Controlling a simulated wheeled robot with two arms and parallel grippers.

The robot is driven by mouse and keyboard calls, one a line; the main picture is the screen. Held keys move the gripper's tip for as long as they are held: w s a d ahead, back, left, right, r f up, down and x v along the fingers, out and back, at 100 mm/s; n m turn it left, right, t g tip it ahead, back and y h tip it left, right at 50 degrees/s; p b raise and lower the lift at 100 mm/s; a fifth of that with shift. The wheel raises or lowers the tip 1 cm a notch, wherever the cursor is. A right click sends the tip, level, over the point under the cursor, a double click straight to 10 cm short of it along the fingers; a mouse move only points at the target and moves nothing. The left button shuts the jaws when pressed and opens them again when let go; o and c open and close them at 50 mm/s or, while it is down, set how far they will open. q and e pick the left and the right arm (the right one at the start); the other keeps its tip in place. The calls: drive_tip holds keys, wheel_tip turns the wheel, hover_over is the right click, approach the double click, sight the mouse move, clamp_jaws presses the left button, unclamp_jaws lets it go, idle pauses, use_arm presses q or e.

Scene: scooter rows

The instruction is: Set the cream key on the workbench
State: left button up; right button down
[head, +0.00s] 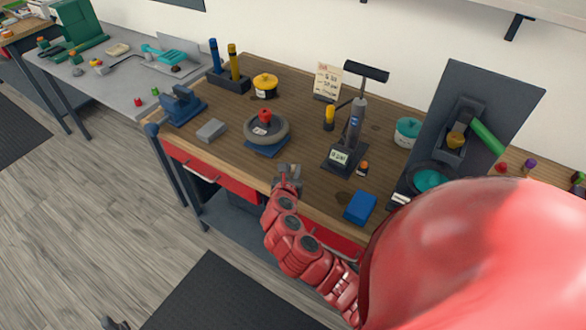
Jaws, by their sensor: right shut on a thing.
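The workbench (305,122) has a brown wooden top and red drawers along its front. My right gripper (287,170) is at the front edge of the workbench, about at the middle of that edge in the picture. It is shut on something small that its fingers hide. I cannot make out a cream key for certain. A small whitish piece (400,199) lies near the front edge at the right, too small to identify. A dark tip at the bottom left looks like my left gripper (113,324); its fingers are cut off by the frame.
A blue block (360,207), a grey block (211,130), a wheel (266,128) on a blue stand, a scooter stem (355,125) and a blue vise (182,106) stand on the workbench. A grey table (115,90) stands left.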

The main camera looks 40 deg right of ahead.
drive_tip(key=c, duration=0.8)
unclamp_jaws()
